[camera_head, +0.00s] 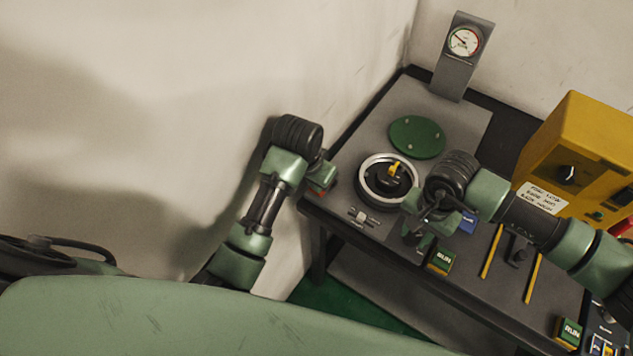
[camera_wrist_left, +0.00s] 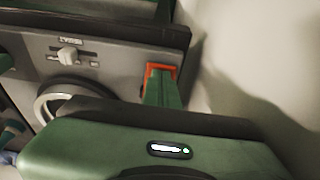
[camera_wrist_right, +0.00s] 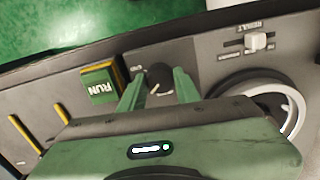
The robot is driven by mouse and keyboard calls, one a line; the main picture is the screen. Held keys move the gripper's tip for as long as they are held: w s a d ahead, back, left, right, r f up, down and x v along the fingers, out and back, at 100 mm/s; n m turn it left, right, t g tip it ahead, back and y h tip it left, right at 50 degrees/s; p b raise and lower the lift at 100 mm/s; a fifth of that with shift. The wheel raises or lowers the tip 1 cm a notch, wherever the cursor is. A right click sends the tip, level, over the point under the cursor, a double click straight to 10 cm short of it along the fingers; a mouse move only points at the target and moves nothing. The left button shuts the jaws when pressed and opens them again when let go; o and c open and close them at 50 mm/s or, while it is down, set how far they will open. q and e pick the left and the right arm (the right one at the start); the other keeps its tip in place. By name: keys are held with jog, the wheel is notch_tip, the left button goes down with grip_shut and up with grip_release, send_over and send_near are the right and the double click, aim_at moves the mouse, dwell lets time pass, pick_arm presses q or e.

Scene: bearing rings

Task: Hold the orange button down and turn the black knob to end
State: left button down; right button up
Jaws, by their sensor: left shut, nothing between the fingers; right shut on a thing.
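My left gripper (camera_head: 323,177) is shut and empty at the near left corner of the dark workbench. In the left wrist view its closed fingers (camera_wrist_left: 161,84) rest over the orange button (camera_wrist_left: 161,68), whose orange edge shows around the tips. I cannot tell how far the button is pressed in. My right gripper (camera_head: 424,234) is at the bench's front edge. In the right wrist view its fingers (camera_wrist_right: 159,90) are shut on the black knob (camera_wrist_right: 158,76), one on each side. A white line marks the knob's face. The knob is hidden behind the gripper in the head view.
A bearing ring (camera_head: 387,181) with a yellow-topped hub lies between the arms, behind a small slider (camera_head: 361,217). A green disc (camera_head: 417,137) and a gauge stand (camera_head: 461,62) are behind. A green RUN button (camera_head: 441,261) is close to my right gripper. A yellow box (camera_head: 585,145) stands right.

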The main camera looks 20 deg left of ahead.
jog(key=m, duration=0.5)
dwell(0.4)
jog(key=m, duration=0.5)
jog(key=o, duration=0.9)
